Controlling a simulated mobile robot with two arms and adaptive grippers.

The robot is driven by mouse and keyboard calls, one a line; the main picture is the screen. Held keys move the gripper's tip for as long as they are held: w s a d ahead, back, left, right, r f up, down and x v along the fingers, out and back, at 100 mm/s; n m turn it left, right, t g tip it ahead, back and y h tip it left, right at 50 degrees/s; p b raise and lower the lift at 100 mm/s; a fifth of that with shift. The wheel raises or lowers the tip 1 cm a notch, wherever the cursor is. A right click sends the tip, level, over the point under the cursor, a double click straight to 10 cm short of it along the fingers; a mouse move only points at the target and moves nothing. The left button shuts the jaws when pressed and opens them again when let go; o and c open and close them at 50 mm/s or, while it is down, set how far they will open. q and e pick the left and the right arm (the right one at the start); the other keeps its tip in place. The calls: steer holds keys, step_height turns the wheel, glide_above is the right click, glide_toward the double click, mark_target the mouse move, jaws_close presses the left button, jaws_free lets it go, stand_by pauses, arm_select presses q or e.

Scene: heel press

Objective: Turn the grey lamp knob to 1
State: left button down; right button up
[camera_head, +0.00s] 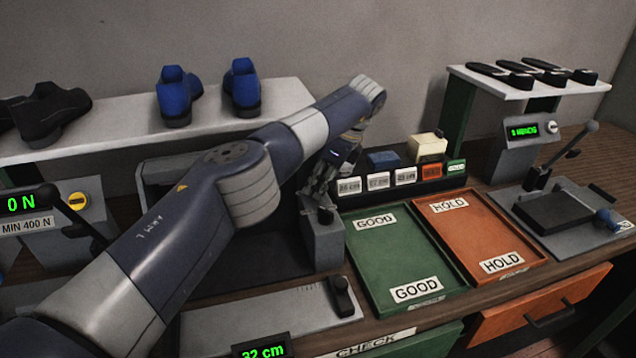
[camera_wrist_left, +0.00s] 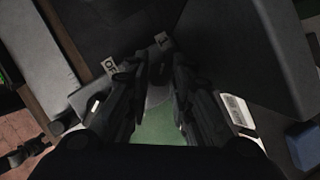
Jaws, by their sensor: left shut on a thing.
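The lamp box (camera_head: 322,243) is a grey block beside the green GOOD tray. My left gripper (camera_head: 322,203) reaches down onto its top and is shut on the grey lamp knob, which its fingers mostly hide. In the left wrist view the fingers of my left gripper (camera_wrist_left: 157,72) close around the knob (camera_wrist_left: 157,92). A pale label (camera_wrist_left: 110,66), seemingly reading OFF or 0, lies left of the fingertips. A label reading 1 (camera_wrist_left: 162,41) lies just beyond them. The knob's pointing direction is hard to make out. My right gripper is not in view.
The green GOOD tray (camera_head: 362,262) and orange HOLD tray (camera_head: 478,235) lie right of the lamp box. A rack of labelled blocks (camera_head: 400,185) stands behind them. A measuring plate with a dark slider (camera_head: 342,295) is in front. Blue shoes (camera_head: 178,98) stand on the shelf behind.

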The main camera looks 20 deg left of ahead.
arm_select(q)
steer(key=shift+w+r, duration=0.1)
steer(key=shift+r, duration=0.05)
stand_by(0.5)
steer(key=c, duration=1.4)
jaws_free()
steer(key=shift+d, duration=0.1)
